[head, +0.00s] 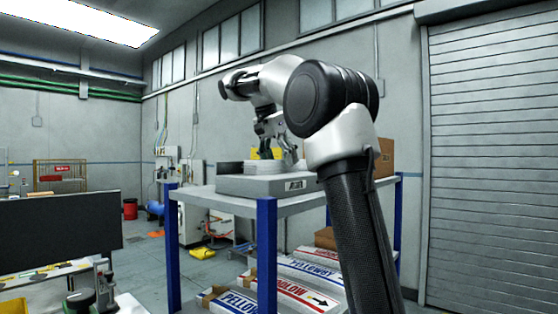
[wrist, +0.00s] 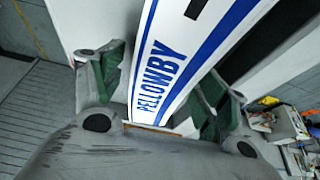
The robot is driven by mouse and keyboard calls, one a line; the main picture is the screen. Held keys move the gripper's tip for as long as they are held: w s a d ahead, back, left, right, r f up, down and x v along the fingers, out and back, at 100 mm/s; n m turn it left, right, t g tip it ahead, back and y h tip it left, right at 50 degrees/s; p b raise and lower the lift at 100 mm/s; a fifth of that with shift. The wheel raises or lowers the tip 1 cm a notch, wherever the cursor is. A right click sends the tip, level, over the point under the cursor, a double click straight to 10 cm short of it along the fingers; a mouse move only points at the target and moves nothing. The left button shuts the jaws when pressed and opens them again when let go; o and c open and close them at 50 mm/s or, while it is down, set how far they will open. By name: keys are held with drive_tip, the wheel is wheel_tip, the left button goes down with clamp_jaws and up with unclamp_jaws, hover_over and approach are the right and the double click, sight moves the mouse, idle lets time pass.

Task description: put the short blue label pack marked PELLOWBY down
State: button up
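A white label pack with blue stripes and PELLOWBY in blue (wrist: 178,60) fills the middle of the wrist view. It lies between the green-padded fingers of my gripper (head: 277,152), which appear closed against its two sides. One end of the pack shows close to the palm; the other runs out at the top of the view. In the head view my gripper points down just above a grey magazine (head: 252,187) on the table. A pale shape (head: 263,169) lies there under the fingers; I cannot tell whether it is the held pack or if it touches the magazine.
The table (head: 222,203) has blue legs. On its lower shelf lie several packs, with blue PELLOWBY (head: 240,302) and red (head: 292,291) markings. A cardboard box (head: 385,157) stands at the table's back right, partly behind my arm. A dark panel (head: 60,238) stands at left.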

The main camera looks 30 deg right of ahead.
drive_tip(key=v, duration=0.7)
drive_tip(key=shift+a+r, duration=0.1)
drive_tip(key=shift+r, duration=0.3)
